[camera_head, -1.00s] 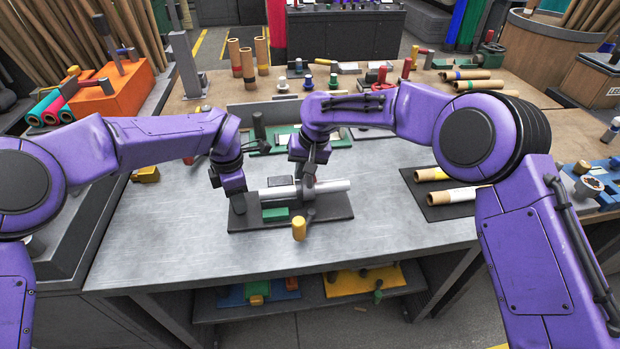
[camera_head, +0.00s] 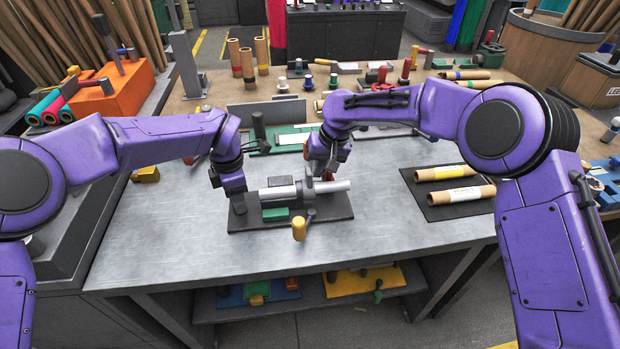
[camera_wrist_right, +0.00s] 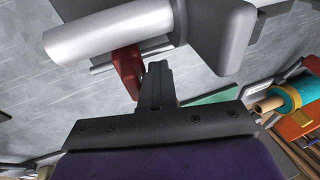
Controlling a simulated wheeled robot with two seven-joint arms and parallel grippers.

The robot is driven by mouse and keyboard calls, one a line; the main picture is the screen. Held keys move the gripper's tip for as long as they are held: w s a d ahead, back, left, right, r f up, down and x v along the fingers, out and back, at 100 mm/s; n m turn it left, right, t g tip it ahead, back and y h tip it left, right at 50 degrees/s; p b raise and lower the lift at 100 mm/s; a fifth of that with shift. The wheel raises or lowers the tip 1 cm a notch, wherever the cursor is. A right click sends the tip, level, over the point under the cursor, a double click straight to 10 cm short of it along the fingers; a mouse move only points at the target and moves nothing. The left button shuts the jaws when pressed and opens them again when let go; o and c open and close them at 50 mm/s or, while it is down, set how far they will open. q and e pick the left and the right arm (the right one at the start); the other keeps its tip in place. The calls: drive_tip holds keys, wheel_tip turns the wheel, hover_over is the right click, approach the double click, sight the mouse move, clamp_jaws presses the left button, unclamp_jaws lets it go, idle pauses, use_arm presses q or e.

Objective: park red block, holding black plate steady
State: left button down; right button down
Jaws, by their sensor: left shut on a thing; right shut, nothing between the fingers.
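The black plate (camera_head: 335,211) lies on the metal bench top and carries a grey fixture with a silver cylinder (camera_head: 333,186). My left gripper (camera_head: 237,198) is shut on the left end of the black plate. The red block (camera_wrist_right: 126,70) sits under the silver cylinder in the right wrist view, and a sliver of it (camera_head: 328,176) shows in the head view. My right gripper (camera_wrist_right: 154,80) is shut and empty, its fingertips just beside the red block. I cannot tell whether they touch it.
A green block (camera_head: 275,214) and a yellow-ended handle (camera_head: 299,228) are at the plate's front. A dark mat (camera_head: 426,204) with two rolls lies to the right. A green tool base (camera_head: 290,140) stands behind. The bench's front left is clear.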

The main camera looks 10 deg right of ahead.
use_arm(q)
drive_tip(key=shift+f, duration=0.1)
use_arm(e)
drive_tip(key=shift+d, duration=1.15)
drive_tip(key=shift+a, duration=0.1)
drive_tip(key=shift+r, duration=0.1)
drive_tip(key=shift+r, duration=1.7)
drive_tip(key=r, duration=0.1)
drive_tip(key=a+r, duration=0.1)
drive_tip(key=r, duration=0.1)
drive_tip(key=shift+r, duration=0.2)
use_arm(q)
unclamp_jaws()
